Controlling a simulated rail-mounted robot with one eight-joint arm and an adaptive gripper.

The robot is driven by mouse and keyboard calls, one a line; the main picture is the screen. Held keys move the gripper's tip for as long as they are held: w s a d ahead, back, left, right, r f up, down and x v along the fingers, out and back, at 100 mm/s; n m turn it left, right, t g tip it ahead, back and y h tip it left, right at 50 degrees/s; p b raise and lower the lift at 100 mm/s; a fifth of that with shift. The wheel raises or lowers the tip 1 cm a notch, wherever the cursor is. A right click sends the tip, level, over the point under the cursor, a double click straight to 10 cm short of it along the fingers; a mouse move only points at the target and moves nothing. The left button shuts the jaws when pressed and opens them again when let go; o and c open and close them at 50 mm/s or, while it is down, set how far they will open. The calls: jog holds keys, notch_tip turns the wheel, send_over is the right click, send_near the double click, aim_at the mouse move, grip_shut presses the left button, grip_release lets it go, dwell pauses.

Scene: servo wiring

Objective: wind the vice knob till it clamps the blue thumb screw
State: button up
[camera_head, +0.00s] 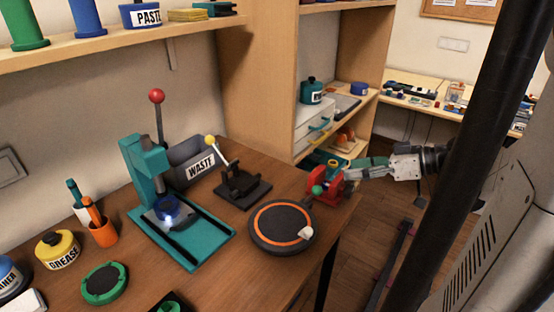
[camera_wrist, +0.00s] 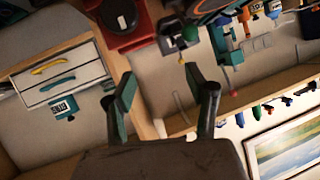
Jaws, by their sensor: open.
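The red vice (camera_head: 331,181) stands at the right edge of the wooden table in the head view, with a green ball (camera_head: 317,190) at its left side. In the wrist view a red body that looks like the vice (camera_wrist: 122,22) is at the top, with a dark round part (camera_wrist: 118,14) on it that may be the knob. My gripper (camera_head: 347,169) reaches in from the right, close beside the vice. In the wrist view its two fingers (camera_wrist: 162,80) are spread with nothing between them. I cannot make out the blue thumb screw.
A round dark plate with an orange ring (camera_head: 281,226) lies left of the vice. A black lever fixture (camera_head: 243,186) and a teal press (camera_head: 150,170) stand farther left. Shelves with white drawers (camera_head: 313,126) are behind.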

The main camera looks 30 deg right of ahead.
aim_at(352, 192)
jog(key=s+d+f+n+t+b, duration=0.4)
jog(key=s+d+f+t+b, duration=0.25)
jog(key=s+f+b, duration=0.35)
jog(key=shift+g+h, duration=0.3)
jog(key=shift+g, duration=0.05)
jog(key=x, duration=0.4)
jog(key=r+x, duration=0.1)
jog(key=x, duration=0.7)
jog(key=shift+w+a+r, duration=0.1)
jog(key=shift+a+r, duration=0.1)
jog(key=shift+a, duration=0.1)
jog(key=c, duration=1.2)
jog(key=shift+m, duration=0.3)
